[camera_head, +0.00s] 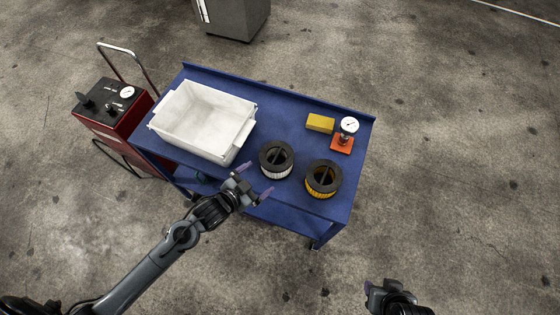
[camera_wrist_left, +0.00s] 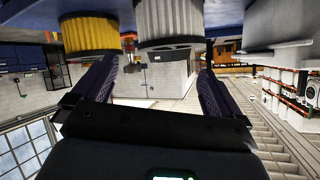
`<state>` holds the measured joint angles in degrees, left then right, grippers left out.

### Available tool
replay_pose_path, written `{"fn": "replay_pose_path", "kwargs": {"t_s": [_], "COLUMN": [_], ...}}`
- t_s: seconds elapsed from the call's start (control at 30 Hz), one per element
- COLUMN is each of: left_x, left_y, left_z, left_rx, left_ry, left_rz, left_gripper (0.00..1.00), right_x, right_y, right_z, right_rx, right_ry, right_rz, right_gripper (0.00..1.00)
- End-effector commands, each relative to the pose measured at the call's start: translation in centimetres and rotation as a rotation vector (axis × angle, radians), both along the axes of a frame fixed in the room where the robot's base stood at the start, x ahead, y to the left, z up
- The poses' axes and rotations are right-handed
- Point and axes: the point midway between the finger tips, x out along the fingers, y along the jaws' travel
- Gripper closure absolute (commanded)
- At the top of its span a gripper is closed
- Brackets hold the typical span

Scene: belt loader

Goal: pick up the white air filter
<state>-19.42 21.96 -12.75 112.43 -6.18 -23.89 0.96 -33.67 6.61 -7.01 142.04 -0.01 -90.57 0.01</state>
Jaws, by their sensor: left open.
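The white air filter (camera_head: 277,173), with a black top ring and pale pleated side, stands upright near the front edge of the blue cart. My left gripper (camera_head: 255,180) is open and empty, just in front of the filter, with its fingers pointing toward it. In the left wrist view, which looks upside down, the white filter (camera_wrist_left: 166,22) shows at the top between the two spread fingers, beyond their tips. My right gripper (camera_head: 376,290) shows only partly at the bottom right, away from the cart; its jaw state is unclear.
A yellow air filter (camera_head: 321,190) stands close to the right of the white one; it also shows in the left wrist view (camera_wrist_left: 90,32). A white bin (camera_head: 240,140) fills the cart's left side. A yellow box (camera_head: 320,123) and a gauge (camera_head: 348,125) on an orange base sit behind right.

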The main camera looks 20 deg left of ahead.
Motion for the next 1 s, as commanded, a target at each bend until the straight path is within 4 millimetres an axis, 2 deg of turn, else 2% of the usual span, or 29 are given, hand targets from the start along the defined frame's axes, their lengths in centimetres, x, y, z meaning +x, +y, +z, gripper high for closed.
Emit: {"fn": "replay_pose_path", "kwargs": {"t_s": [0.3,0.57,0.8,1.0], "left_x": [3.6,4.8,7.2,8.4], "left_y": [-1.3,-1.8,-3.2,-3.6], "left_z": [-1.7,-2.3,-3.5,-4.3], "left_rx": [-0.002,-0.003,-0.003,-0.001], "left_ry": [-0.004,-0.003,-0.003,-0.003], "left_rz": [0.001,-0.001,0.001,0.000], "left_gripper": [0.00,0.00,0.00,0.00], "right_x": [0.3,0.3,0.3,0.3], "right_y": [0.0,-0.2,-0.3,-0.3], "right_z": [0.1,0.1,0.3,0.3], "right_rx": [0.001,-0.006,-0.010,-0.010], "right_ry": [-0.009,-0.010,-0.010,-0.011], "right_rz": [-0.002,0.002,0.005,0.004], "right_gripper": [0.57,0.57,0.57,0.57]}}
